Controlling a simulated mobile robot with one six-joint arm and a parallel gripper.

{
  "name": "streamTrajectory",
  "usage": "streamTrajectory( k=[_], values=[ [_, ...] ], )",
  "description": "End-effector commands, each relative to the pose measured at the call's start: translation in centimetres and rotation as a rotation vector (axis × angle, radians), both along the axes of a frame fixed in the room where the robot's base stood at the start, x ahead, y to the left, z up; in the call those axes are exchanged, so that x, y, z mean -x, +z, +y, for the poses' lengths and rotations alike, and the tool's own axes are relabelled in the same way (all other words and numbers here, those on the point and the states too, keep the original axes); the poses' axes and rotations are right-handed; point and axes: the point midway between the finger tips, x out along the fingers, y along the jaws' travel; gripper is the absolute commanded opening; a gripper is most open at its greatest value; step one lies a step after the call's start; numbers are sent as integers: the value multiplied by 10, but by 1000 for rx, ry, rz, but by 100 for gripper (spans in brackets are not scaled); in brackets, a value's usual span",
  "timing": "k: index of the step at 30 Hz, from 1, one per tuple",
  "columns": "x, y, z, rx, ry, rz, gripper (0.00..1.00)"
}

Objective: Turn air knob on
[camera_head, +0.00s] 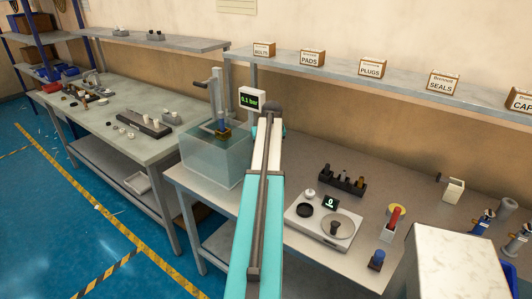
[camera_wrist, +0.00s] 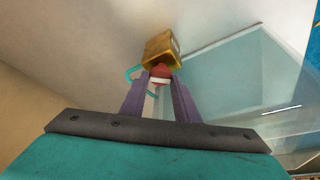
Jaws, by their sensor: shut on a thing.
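A red knob (camera_wrist: 161,70) with a white part below it sits between the two purple fingers of my gripper (camera_wrist: 161,84) in the wrist view. The fingers are shut on it. A brass-coloured block (camera_wrist: 162,48) is directly behind the knob. The knob's full shape and turn angle are partly hidden by the fingers. In the head view my own arm covers the gripper and the knob, just right of the clear water tank (camera_head: 212,160). A small display (camera_head: 251,99) with green digits and "bar" stands above the tank; the digits are small, perhaps 6.1.
A grey clamp rig (camera_head: 217,100) stands at the tank. A scale (camera_head: 325,222), a dark block with fittings (camera_head: 342,181) and a red-topped part (camera_head: 394,220) are on the bench to the right. A shelf with labelled boxes (camera_head: 372,68) runs behind.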

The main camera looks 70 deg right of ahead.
Motion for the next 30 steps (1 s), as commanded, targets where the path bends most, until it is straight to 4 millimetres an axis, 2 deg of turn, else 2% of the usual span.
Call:
streamTrajectory(
  k=[3,18,30],
  values=[
    [6,-4,0,-10,91,8,6],
    [9,-4,-4,-9,495,10,6],
    [11,-3,-5,-10,688,11,6]
  ],
)
